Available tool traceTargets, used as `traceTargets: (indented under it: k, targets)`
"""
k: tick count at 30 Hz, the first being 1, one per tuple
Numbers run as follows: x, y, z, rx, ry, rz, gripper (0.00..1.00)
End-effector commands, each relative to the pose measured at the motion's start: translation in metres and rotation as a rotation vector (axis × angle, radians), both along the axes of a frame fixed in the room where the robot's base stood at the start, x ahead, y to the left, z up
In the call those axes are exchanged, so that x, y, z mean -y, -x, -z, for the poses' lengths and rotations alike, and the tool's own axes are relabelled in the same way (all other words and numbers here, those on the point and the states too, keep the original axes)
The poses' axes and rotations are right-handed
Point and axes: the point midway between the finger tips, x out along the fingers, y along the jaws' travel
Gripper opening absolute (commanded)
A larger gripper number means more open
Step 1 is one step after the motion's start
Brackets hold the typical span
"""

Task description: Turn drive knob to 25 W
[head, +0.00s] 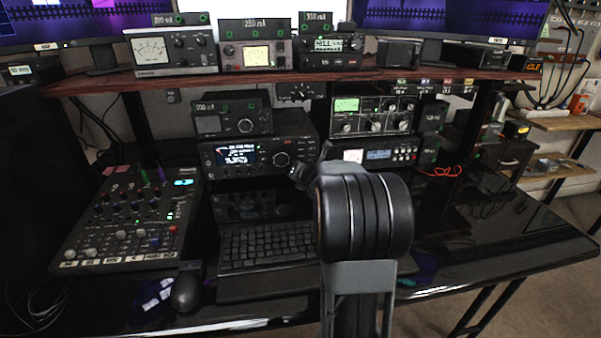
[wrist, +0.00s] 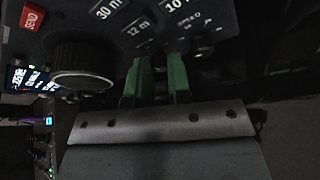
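A black transceiver (head: 258,152) with a lit display and a large round dial stands on the desk in the head view. In the wrist view its dark panel shows a large dial (wrist: 95,66), white band labels such as 30 m and 12 m, and a small knob (wrist: 200,46). I cannot read a drive label. My gripper (wrist: 157,66) has two green fingers, standing apart with their tips close to the panel. A dark shape shows between them; I cannot tell whether they touch a knob. In the head view my arm hides the fingers.
A mixer (head: 130,215) is at left, a keyboard (head: 266,243) and mouse (head: 187,290) in front. A tuner (head: 372,116) and other radios sit near the transceiver, under a shelf (head: 290,77). The desk's right side (head: 500,235) is mostly clear.

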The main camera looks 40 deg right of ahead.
Motion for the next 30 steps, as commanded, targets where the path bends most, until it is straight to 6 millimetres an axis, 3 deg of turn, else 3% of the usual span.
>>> traceTargets:
  k: [3, 14, 30]
  targets:
    - [0.0, 0.001, 0.001, -0.002, -0.001, 0.001, 0.28]
    - [-0.002, 0.009, -0.005, 0.001, -0.001, 0.001, 0.28]
    - [-0.027, 0.101, -0.04, 0.0, 0.001, 0.002, 0.28]
